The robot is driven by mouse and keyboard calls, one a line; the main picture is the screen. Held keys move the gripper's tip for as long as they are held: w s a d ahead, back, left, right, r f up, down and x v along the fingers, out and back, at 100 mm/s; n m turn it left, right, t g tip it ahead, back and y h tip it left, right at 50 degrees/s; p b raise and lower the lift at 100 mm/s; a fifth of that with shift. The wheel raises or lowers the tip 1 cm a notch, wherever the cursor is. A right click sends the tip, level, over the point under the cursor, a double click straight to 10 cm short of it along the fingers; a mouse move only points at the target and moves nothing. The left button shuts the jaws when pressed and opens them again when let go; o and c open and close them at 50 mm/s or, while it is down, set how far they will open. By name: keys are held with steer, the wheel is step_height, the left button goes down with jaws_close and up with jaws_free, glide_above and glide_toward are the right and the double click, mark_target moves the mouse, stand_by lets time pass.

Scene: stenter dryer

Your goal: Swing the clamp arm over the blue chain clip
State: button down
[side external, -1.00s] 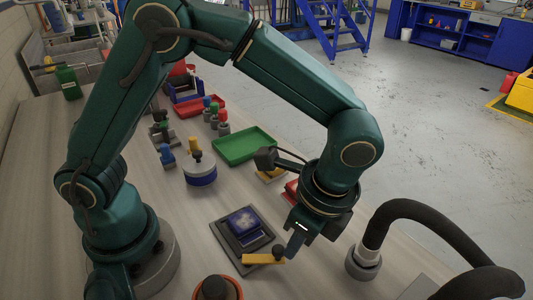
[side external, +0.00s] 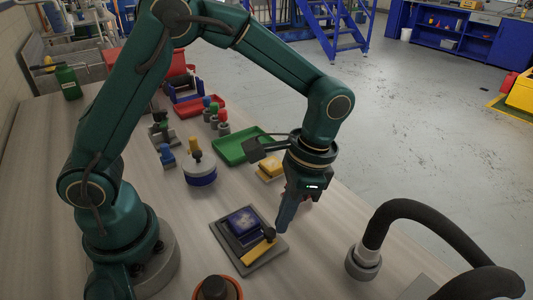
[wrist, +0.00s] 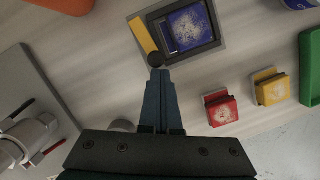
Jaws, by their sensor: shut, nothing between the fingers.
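The blue chain clip (side external: 243,220) sits on a dark grey plate (side external: 262,261); the clip also shows in the wrist view (wrist: 188,27). The yellow clamp arm (side external: 256,252) lies slantwise along the clip's near edge, beside it rather than across it; it also shows in the wrist view (wrist: 142,34). The black knob (side external: 269,233) stands at the clamp arm's free end. My gripper (side external: 281,228) is shut and empty, pointing down right beside the knob. In the wrist view its tips (wrist: 157,72) meet the knob's edge; contact is not certain.
Red (wrist: 221,107) and yellow (wrist: 270,87) blocks lie near the plate. A green tray (side external: 238,148) and a white-and-blue round part (side external: 199,171) stand farther back. A black hose on a grey base (side external: 362,262) stands at the right. An orange-rimmed pot (side external: 215,290) is in front.

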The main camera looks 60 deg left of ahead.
steer(key=shift+s+a+n, duration=0.1)
steer(key=shift+a+n, duration=0.6)
steer(key=shift+n, duration=0.3)
steer(key=shift+s+d, duration=0.1)
steer(key=shift+s+d, duration=0.25)
steer(key=shift+s, duration=0.6)
steer(key=shift+t+h, duration=0.3)
steer(key=w, duration=0.1)
steer(key=w+d, duration=0.1)
steer(key=w, duration=0.1)
steer(key=w+d, duration=0.1)
steer(key=w, duration=0.1)
steer(key=shift+w+d+r, duration=0.1)
steer(key=shift+d+r, duration=0.1)
steer(key=shift+r, duration=0.15)
step_height(320, 180, up, 10)
steer(key=w+d, duration=0.1)
steer(key=w, duration=0.1)
